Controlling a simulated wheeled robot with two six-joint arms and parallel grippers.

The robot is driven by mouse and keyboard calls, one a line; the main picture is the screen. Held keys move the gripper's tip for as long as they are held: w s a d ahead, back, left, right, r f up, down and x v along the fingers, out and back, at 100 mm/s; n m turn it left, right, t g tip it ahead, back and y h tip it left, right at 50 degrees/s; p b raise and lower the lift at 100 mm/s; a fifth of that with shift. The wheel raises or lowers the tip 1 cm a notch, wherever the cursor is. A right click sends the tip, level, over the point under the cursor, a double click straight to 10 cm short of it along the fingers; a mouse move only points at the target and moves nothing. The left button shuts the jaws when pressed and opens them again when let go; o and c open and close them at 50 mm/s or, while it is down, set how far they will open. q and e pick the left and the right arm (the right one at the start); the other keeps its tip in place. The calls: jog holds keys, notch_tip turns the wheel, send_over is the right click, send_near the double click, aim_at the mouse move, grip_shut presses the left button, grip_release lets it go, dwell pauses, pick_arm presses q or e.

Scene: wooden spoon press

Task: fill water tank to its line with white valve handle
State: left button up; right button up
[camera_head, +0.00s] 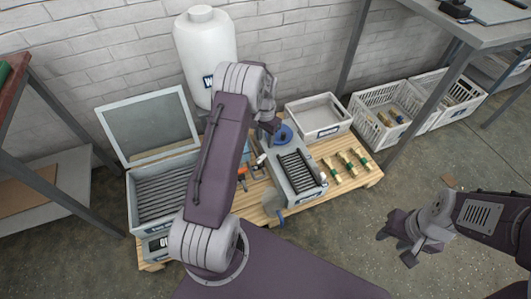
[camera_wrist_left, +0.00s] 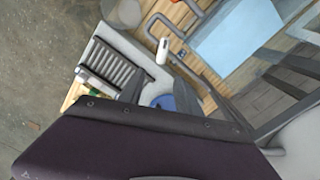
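A large white tank (camera_head: 205,50) with a cap and a partly hidden label stands at the back by the wall; I see no fill line on it. A small white handle (camera_head: 259,160) shows just right of my left arm, and a white handle shows on piping in the left wrist view (camera_wrist_left: 163,50). My right gripper (camera_head: 396,246) is open and empty over the floor at the right.
A grey box (camera_head: 140,225) with an open lid (camera_head: 152,125) stands left on the wooden pallet (camera_head: 365,178). A slatted press (camera_head: 298,182) and several wooden pieces are to its right. White crates (camera_head: 375,128) line the wall. My left arm covers the pallet's middle.

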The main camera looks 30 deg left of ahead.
aim_at(261, 161)
pick_arm(q)
notch_tip(261, 161, down, 9)
jog(key=b, duration=0.5)
jog(key=shift+r, duration=0.25)
